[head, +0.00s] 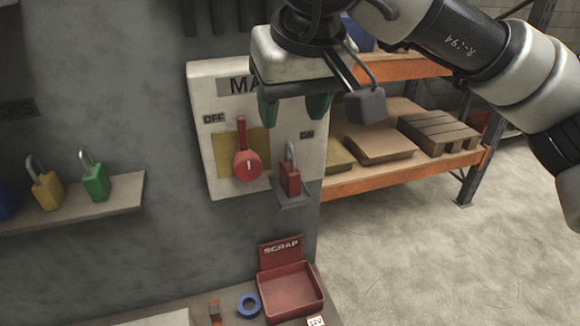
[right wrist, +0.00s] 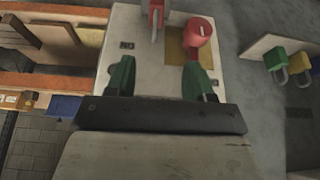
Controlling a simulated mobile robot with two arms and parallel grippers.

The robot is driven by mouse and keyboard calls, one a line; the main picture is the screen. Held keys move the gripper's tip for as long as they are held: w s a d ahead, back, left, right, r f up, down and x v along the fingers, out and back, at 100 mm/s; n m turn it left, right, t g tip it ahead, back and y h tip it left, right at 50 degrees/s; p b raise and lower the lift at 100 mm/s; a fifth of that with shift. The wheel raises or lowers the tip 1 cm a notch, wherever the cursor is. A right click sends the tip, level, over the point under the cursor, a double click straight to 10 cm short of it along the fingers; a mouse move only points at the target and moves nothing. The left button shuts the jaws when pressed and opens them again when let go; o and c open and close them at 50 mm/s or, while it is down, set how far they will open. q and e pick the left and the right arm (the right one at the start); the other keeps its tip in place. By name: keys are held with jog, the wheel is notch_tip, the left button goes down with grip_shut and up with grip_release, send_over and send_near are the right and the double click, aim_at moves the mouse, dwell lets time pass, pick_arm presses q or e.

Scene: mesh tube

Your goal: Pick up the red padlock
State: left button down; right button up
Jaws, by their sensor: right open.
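The red padlock (head: 290,181) stands upright on a small grey ledge at the lower right corner of the switch panel, its silver shackle pointing up. My right gripper (head: 292,112) is open and empty in front of the upper part of the panel, above the padlock and apart from it. In the right wrist view the padlock (right wrist: 155,12) shows at the top edge, partly cut off, beyond the two green fingertips (right wrist: 160,75). My left gripper is in neither view.
A red switch handle (head: 247,163) sits on the panel (head: 203,95) left of the padlock. A shelf (head: 120,192) at left holds green (head: 96,182), yellow (head: 47,191) and blue padlocks. Below are a red scrap tray (head: 290,292) and blue tape (head: 248,305). An orange rack (head: 400,175) stands behind right.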

aim_at(291, 144)
jog(key=x, duration=0.4)
jog(key=shift+w+f+p, duration=0.2)
jog(key=shift+f+p, duration=0.15)
jog(key=shift+p, duration=0.05)
jog(key=p+x, duration=0.1)
jog(key=x, duration=0.1)
jog(key=d+p+x, duration=0.1)
jog(key=x, duration=0.1)
jog(key=shift+f, duration=0.45)
jog(key=shift+w+a+f, duration=0.15)
jog(key=shift+f, duration=0.2)
jog(key=shift+c, duration=0.3)
grip_shut()
